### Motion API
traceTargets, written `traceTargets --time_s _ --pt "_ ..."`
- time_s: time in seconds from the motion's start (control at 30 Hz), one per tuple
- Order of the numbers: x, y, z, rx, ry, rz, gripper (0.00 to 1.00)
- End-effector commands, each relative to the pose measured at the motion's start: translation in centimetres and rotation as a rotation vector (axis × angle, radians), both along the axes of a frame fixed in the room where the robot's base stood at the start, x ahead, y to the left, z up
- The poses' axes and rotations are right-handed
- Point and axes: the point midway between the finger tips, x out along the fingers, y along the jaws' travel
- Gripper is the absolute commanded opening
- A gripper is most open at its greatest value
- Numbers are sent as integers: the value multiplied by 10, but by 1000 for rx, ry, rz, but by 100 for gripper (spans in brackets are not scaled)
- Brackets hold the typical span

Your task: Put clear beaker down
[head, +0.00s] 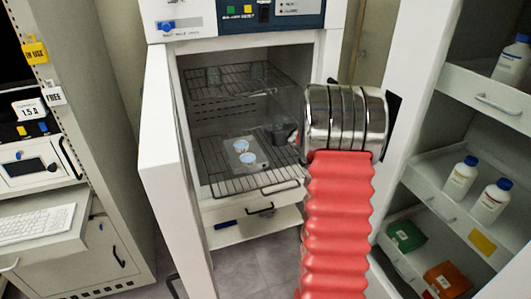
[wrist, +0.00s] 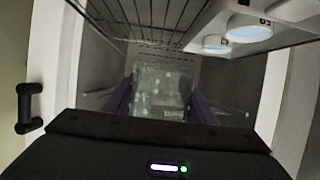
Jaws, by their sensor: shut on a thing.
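The clear beaker (wrist: 162,88) is between the two purple fingers of my gripper (wrist: 160,102) in the wrist view. The gripper is shut on it. In the head view my gripper (head: 283,132) shows as a dark shape inside the open freeze dryer chamber, over the right part of the lower wire rack (head: 222,183). My steel wrist and red arm partly hide it. I cannot make out the beaker clearly in the head view, nor tell whether its base touches the rack.
A pale tray (head: 232,168) with two round, bluish-topped pieces (head: 241,145) lies on the lower rack, left of my gripper. Clear glassware (head: 258,70) stands on the upper rack (head: 225,88). The open door (head: 168,165) borders the left. Shelves with bottles (head: 460,178) stand at the right.

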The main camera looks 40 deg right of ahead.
Motion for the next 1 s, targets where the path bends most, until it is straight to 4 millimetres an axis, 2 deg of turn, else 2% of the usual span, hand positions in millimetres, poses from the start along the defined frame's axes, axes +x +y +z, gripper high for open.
traceTargets --time_s 0.33,0.77,1.0 --pt "1 2 -53 3 2 2 26" --pt "1 3 -60 1 1 3 26" --pt "2 3 -88 3 3 5 26"
